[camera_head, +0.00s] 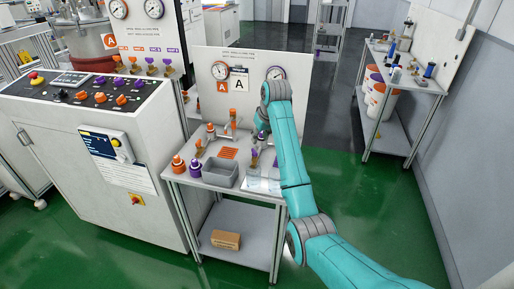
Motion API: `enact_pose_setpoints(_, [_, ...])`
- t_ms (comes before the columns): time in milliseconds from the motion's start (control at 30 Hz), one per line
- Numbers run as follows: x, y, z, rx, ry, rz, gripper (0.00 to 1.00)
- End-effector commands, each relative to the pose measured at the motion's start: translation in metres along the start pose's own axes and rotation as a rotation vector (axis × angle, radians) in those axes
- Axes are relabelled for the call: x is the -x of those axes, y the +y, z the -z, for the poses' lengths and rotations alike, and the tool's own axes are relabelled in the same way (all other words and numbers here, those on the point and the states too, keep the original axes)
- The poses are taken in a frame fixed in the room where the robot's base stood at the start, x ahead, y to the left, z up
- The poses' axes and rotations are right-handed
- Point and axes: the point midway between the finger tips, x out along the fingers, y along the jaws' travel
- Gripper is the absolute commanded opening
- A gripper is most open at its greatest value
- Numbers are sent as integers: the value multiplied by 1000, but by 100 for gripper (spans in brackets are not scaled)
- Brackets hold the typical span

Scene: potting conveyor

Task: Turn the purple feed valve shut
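My teal arm reaches in from the lower right to the small bench. My gripper (258,146) points down at the right part of the bench top, in front of the white panel with two gauges. Small brass fittings with purple parts, probably the purple feed valve (254,155), are right at the fingertips. The gripper and arm partly hide them, so the handle's angle cannot be read. Whether the fingers touch or grip it is too small to tell. Orange-marked fittings (233,115) stand further left on the same bench.
A control console (90,120) stands left. Green floor (385,215) is open at right.

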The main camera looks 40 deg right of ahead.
Motion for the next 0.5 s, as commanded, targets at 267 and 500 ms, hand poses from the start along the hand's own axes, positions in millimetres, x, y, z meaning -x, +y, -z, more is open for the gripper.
enact_pose_setpoints(267, [-43,0,-2,0,-4,1,36])
enact_pose_setpoints(500, [-82,0,-1,-1,-2,0,36])
